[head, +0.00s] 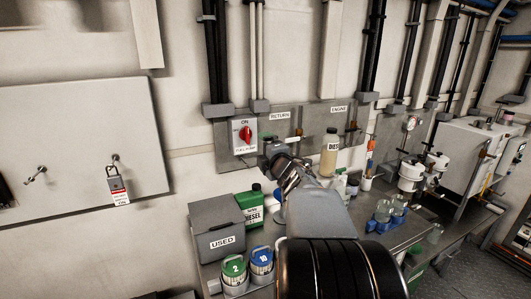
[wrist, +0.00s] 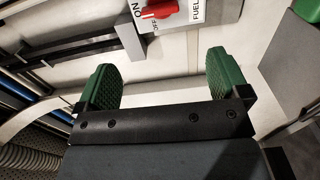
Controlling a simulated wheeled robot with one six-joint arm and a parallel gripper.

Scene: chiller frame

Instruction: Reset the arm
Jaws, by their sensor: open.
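My gripper (wrist: 163,80) is open and empty in the wrist view, with its two green padded fingers spread wide apart. In the head view my arm reaches up from the bottom over the bench, and my gripper is small and partly hidden by the wrist. A red rotary switch (head: 246,134) on a white plate is on the wall, up and left of the gripper. The switch also shows at the top of the wrist view (wrist: 160,9), beyond the fingers and apart from them. Its handle stands upright in the head view.
The bench holds a grey USED bin (head: 218,228), a green diesel bottle (head: 250,208), a green-topped jar (head: 234,271), a blue-topped jar (head: 262,262) and a blue cup holder (head: 385,216). A yellowish bottle (head: 329,155) stands by the wall. A padlock (head: 114,178) hangs at left.

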